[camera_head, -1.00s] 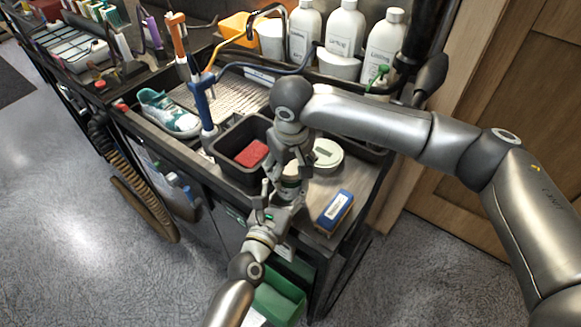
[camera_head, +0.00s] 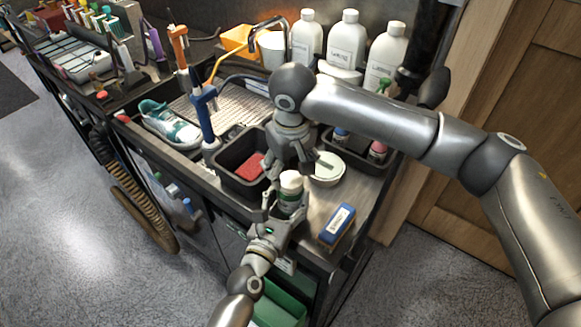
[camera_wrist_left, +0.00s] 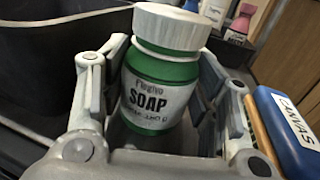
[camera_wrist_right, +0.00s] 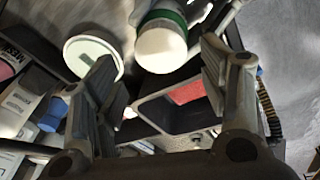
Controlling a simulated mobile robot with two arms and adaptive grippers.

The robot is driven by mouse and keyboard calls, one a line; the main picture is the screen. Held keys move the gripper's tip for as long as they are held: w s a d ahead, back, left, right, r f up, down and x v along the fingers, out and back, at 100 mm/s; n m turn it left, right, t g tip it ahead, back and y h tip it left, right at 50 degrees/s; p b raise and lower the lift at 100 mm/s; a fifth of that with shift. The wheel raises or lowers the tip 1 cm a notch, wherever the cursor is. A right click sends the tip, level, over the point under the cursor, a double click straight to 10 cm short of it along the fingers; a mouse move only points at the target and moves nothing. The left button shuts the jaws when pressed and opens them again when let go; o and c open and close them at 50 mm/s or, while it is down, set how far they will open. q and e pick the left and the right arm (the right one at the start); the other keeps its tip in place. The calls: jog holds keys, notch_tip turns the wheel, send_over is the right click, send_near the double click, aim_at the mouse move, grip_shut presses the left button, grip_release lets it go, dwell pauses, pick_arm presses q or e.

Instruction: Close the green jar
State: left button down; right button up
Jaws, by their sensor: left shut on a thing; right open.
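The green jar (camera_head: 289,197) with the SOAP label stands upright between the fingers of my left gripper (camera_head: 284,209), which is shut on it. In the left wrist view the jar (camera_wrist_left: 158,92) has its white ribbed lid (camera_wrist_left: 172,25) sitting on top, covering the mouth. How tightly the lid is turned cannot be told. My right gripper (camera_head: 293,164) is just above the jar, open and empty. In the right wrist view the white lid (camera_wrist_right: 161,45) shows beyond the spread fingers of the right gripper (camera_wrist_right: 158,72), apart from them.
A black bin (camera_head: 230,180) with a red block (camera_head: 250,166) is left of the jar. A white round tin (camera_head: 327,172) is close on the right. A blue CANVAS brush (camera_head: 338,223) lies near the table's right edge. White bottles (camera_head: 346,40) stand at the back.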

jog(key=w+a+r+n+t+y, duration=0.6)
jog(key=w+a+r+n+t, duration=0.45)
jog(key=w, duration=0.35)
jog(key=s+a+r+n+g+y, duration=0.5)
jog(key=a+r+n+y, duration=0.5)
jog(key=n, duration=1)
jog(key=s+f+n+g+h, duration=0.2)
jog(key=s+f+n+g, duration=0.3)
jog(key=n, duration=0.5)
jog(key=s+f+n+g+h, duration=0.25)
jog(key=s+n, duration=0.35)
jog(key=n, duration=0.4)
jog(key=d+f+n+h, duration=0.3)
jog(key=d+n+h, duration=0.1)
jog(key=d, duration=0.3)
jog(key=w+d+f+n+h, duration=0.1)
jog(key=d+f+n+h, duration=0.1)
jog(key=d, duration=0.4)
jog(key=w+d+f+n+h, duration=0.1)
jog(key=d+f+n+h, duration=0.2)
jog(key=d+n+h, duration=0.2)
jog(key=shift+w+d+f+n+h, duration=0.1)
jog(key=shift+d+f+n+h, duration=0.1)
jog(key=shift+d+n, duration=0.35)
jog(key=shift+w+d+f+n+h, duration=0.1)
jog(key=shift+d+f+n+h, duration=0.1)
jog(key=shift+d, duration=0.6)
